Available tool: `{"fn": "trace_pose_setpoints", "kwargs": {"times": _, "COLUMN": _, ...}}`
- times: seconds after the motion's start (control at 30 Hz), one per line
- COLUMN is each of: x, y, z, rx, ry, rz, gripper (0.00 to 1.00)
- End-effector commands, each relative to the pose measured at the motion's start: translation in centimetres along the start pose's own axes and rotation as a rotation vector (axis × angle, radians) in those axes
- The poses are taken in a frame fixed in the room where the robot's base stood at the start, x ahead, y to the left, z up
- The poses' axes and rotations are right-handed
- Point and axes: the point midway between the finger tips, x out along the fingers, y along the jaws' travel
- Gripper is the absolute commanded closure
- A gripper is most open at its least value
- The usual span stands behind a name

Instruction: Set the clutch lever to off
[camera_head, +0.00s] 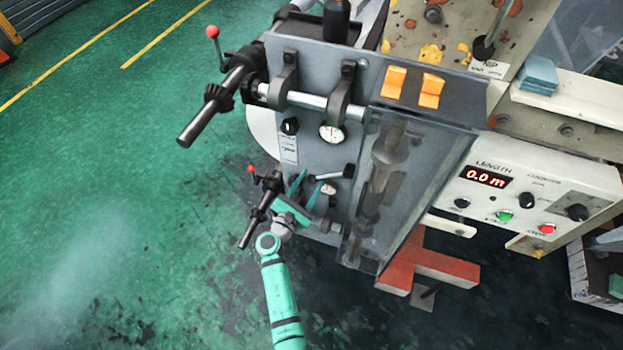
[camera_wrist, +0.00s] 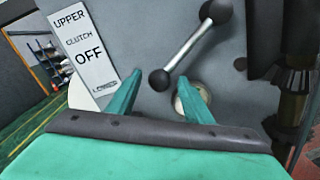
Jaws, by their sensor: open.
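The clutch lever (camera_head: 332,175) is a short metal rod on the grey machine face, with a black end at its right. In the wrist view the lever (camera_wrist: 190,45) slants from a large black ball at upper right to a smaller black end at lower left. My gripper (camera_head: 306,187) is open, facing the panel just below and left of the lever. In the wrist view the smaller end appears between the fingertips of my gripper (camera_wrist: 160,77); I cannot tell whether they touch. A white label (camera_wrist: 85,50) reads "UPPER CLUTCH" and "OFF".
A round gauge (camera_wrist: 196,100) sits behind the right finger. A dark shaft (camera_head: 262,208) with a red-knobbed handle juts out beside my gripper, and a larger one (camera_head: 212,112) is above. A clear cover (camera_head: 405,190) stands to the right. Green floor at left is open.

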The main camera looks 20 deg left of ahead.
Motion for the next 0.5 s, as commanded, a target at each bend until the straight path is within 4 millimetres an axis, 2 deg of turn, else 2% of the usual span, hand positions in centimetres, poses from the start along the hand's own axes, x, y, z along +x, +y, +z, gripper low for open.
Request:
{"fn": "trace_pose_setpoints", "kwargs": {"times": 0.2, "x": 1.8, "y": 0.2, "z": -0.1, "rx": 0.001, "ry": 0.002, "rz": 0.003, "gripper": 0.54}}
{"fn": "trace_pose_setpoints", "kwargs": {"times": 0.5, "x": 2.0, "y": 0.4, "z": -0.2, "rx": 0.002, "ry": 0.004, "rz": 0.005, "gripper": 0.54}}
